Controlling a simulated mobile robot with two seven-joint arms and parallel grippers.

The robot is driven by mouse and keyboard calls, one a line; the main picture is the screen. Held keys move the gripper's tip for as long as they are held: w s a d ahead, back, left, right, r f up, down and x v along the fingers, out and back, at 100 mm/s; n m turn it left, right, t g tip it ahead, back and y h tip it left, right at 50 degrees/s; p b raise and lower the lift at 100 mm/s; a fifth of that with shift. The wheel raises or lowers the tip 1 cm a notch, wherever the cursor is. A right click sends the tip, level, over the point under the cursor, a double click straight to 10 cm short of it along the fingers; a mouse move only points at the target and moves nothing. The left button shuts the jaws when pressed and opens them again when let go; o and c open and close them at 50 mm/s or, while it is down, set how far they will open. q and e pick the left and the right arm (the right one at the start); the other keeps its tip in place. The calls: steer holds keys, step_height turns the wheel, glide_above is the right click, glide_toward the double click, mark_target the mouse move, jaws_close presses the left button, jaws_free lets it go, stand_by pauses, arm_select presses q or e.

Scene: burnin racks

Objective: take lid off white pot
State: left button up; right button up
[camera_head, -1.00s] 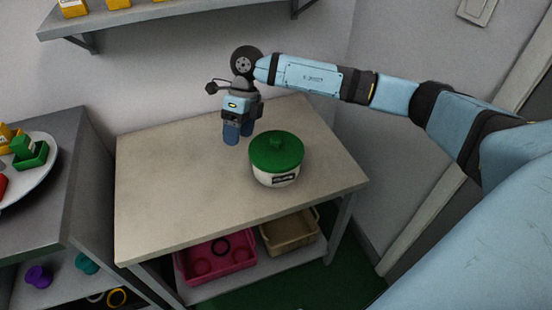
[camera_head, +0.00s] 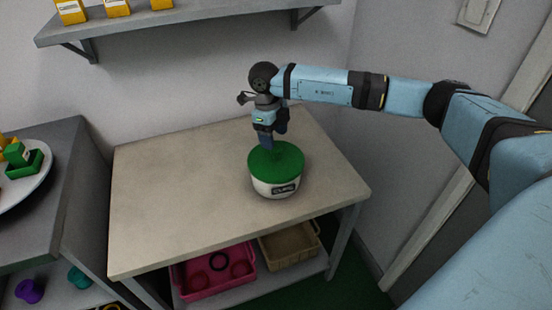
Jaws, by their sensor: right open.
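The white pot (camera_head: 262,188) stands upright on the beige table, right of its middle, with a dark label on its front. Its green lid (camera_head: 282,165) sits on top of it. The gripper is open. My left gripper is not in view.
The beige table (camera_head: 160,200) is clear left of the pot. Below it are a pink bin (camera_head: 200,284) and a tan bin (camera_head: 290,244). A grey shelf (camera_head: 190,17) with yellow boxes hangs above. A grey counter (camera_head: 75,180) at left holds a plate (camera_head: 30,188) with green blocks.

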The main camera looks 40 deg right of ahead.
mark_target(276, 156)
steer(key=f, duration=0.3)
steer(key=s+f, duration=0.1)
steer(key=f, duration=0.1)
steer(key=shift+r, duration=0.1)
steer(key=c, duration=1)
steer(key=shift+r, duration=0.1)
